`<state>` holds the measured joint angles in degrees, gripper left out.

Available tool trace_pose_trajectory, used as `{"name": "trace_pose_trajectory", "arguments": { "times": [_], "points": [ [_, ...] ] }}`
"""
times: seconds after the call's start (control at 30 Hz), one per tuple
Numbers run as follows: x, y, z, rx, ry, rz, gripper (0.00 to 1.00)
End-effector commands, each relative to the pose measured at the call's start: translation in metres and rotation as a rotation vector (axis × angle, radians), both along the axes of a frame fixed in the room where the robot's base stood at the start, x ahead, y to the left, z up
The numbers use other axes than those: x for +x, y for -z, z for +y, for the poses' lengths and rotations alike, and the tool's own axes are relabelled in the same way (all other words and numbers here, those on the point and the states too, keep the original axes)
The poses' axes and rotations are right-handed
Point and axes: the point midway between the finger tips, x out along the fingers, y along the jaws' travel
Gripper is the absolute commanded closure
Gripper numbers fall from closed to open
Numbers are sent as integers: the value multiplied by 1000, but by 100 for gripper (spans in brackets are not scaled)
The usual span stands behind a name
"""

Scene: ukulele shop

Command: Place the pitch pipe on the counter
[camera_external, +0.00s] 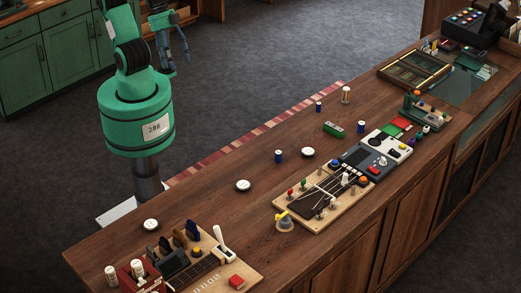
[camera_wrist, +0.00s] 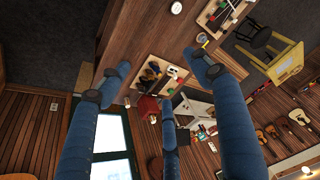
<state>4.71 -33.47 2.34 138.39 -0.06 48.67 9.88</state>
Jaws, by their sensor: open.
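I cannot tell for sure which item is the pitch pipe. Candidates on the wooden counter (camera_external: 217,215) are flat round black-and-white discs, at the middle (camera_external: 243,185), farther back (camera_external: 308,152) and at the near left (camera_external: 151,225). A small green box (camera_external: 334,129) lies farther along. My gripper (camera_external: 174,66) is raised beyond the counter's far edge, away from these items. In the wrist view my gripper (camera_wrist: 160,78) has its blue fingers spread, with nothing held between them.
A board with a ukulele neck and a white lever (camera_external: 222,240) lies at the near end. A second instrument board (camera_external: 322,197) and grey devices (camera_external: 365,163) line the front side. Blue cylinders (camera_external: 278,156) stand nearby. Bare wood lies between the discs.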

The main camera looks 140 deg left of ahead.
Motion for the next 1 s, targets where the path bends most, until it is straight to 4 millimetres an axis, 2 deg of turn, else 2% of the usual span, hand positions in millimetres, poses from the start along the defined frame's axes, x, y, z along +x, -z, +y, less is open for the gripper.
{"name": "trace_pose_trajectory", "arguments": {
  "times": [0.03,0.2,0.37,0.83,1.0],
  "points": [
    [-11,-5,7,-12,-42,-16,36],
    [-40,-12,21,-51,-159,-48,36],
    [-55,-15,28,-72,-221,-65,36],
    [-58,-14,30,-78,-237,-68,36],
    [-58,-5,30,-78,-237,-68,36]
  ]
}}
